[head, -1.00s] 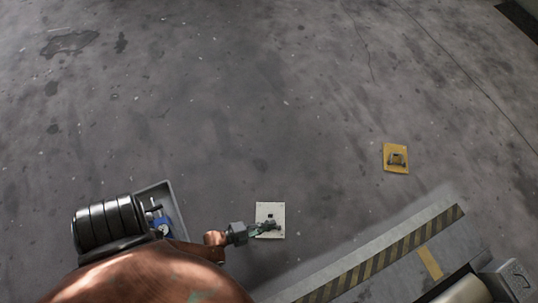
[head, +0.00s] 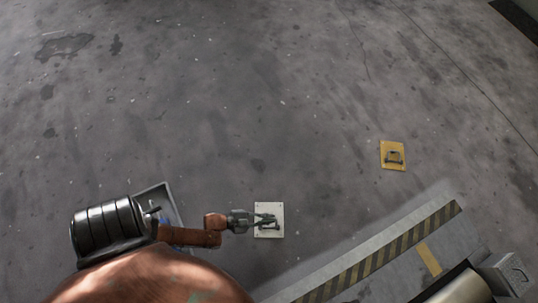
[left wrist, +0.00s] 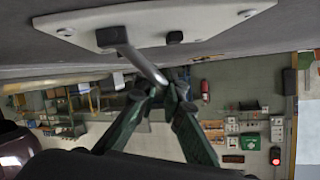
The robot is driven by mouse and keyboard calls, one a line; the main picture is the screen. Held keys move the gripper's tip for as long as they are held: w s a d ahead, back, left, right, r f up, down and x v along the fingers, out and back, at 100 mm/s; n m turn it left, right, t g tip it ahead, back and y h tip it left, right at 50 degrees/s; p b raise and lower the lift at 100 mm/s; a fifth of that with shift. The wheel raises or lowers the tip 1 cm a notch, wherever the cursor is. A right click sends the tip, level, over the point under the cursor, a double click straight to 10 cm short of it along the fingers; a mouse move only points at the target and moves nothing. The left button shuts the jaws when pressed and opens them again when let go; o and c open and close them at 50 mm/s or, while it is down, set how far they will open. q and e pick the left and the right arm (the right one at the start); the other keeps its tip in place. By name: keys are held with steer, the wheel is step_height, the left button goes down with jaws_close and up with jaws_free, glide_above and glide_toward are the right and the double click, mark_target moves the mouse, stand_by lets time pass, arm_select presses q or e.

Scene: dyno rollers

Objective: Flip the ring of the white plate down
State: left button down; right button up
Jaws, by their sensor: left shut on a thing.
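The white plate (head: 275,229) lies flat on the grey floor, low in the middle of the head view. It also shows upside down along the top of the left wrist view (left wrist: 200,22). Its dark metal ring (left wrist: 143,62) sticks out from the plate in the left wrist view. My left gripper (head: 266,222) is over the plate, and its green fingertips (left wrist: 168,88) are shut on the end of the ring. A small dark knob (left wrist: 174,37) sits on the plate beside the ring. My right gripper is not in view.
A yellow plate (head: 393,156) with its own ring lies on the floor to the right. A grey tray (head: 158,200) is partly hidden behind my left arm. A roller platform with a striped edge (head: 385,255) stands at the lower right. The floor beyond the white plate is clear.

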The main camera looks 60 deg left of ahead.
arm_select(q)
steer(key=shift+s+f, duration=0.2)
steer(key=c, duration=2.4)
jaws_free()
steer(key=o, duration=0.4)
steer(key=shift+w+r, duration=0.1)
steer(key=shift+c, duration=0.2)
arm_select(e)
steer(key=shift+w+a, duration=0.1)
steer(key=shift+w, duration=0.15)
arm_select(q)
steer(key=shift+s+a+r, duration=0.2)
steer(key=shift+s+a, duration=0.1)
steer(key=shift+s, duration=0.2)
steer(key=v, duration=1.1)
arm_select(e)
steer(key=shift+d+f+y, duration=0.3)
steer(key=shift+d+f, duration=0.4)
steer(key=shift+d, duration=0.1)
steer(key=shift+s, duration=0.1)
